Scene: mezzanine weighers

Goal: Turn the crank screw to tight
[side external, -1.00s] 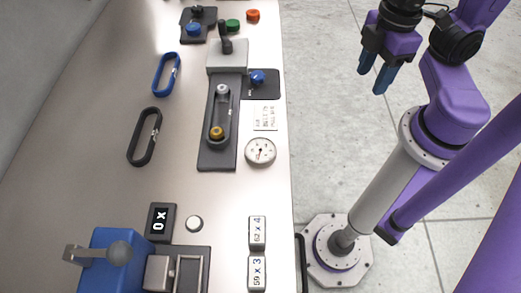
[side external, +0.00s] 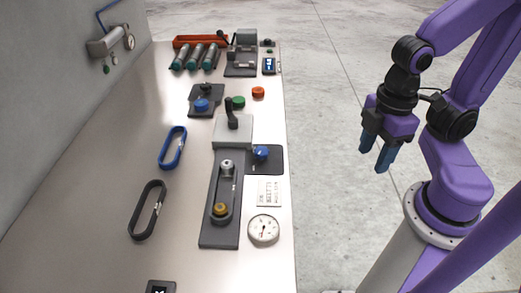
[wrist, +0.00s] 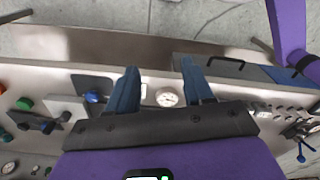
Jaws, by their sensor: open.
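The crank screw (side external: 232,112) is a dark handle standing on a grey block (side external: 231,134) at the top end of a dark plate. The plate carries a belt loop around a silver pulley (side external: 227,168) and a brass pulley (side external: 221,210). My gripper (side external: 373,158) is open and empty, above the floor right of the bench, well apart from the crank. In the wrist view my gripper (wrist: 160,80) has its blue fingers spread, with the dial gauge (wrist: 167,98) visible between them. The gauge also shows in the side view (side external: 264,229).
A blue knob (side external: 261,152) sits on a dark plate right of the grey block. Green (side external: 239,102) and orange (side external: 258,92) buttons lie beyond. Blue (side external: 172,148) and black (side external: 148,210) loops lie left, with bare bench between.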

